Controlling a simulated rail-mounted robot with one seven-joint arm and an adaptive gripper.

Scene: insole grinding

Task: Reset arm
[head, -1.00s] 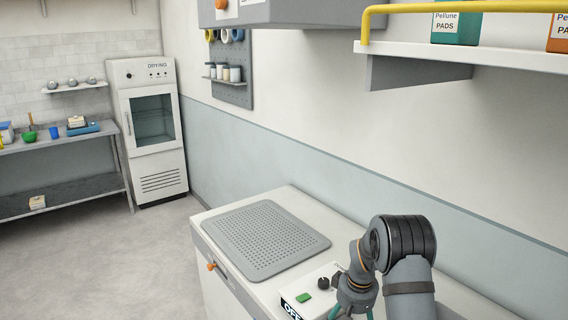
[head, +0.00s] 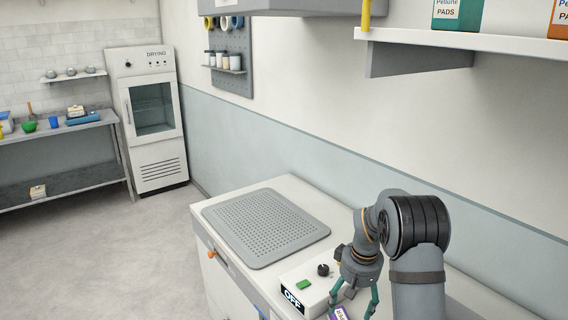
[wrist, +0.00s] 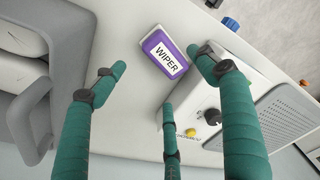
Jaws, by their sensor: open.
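My gripper (head: 352,308) is open, with its teal fingers pointing down over the counter at the lower right of the head view. In the wrist view my gripper (wrist: 157,63) shows three spread teal fingers with nothing clasped. A purple and white pack labelled WIPER (wrist: 166,58) lies on the counter, between the fingertips in the picture. Part of this pack (head: 341,314) also shows at the bottom edge of the head view. I cannot tell whether any finger touches it.
A white control box (head: 292,281) reading OFF, with a green button and black knob, stands close left of the gripper. A perforated grey plate (head: 265,226) lies beyond it. A shelf (head: 470,44) overhangs at right. A drying cabinet (head: 155,120) stands far left.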

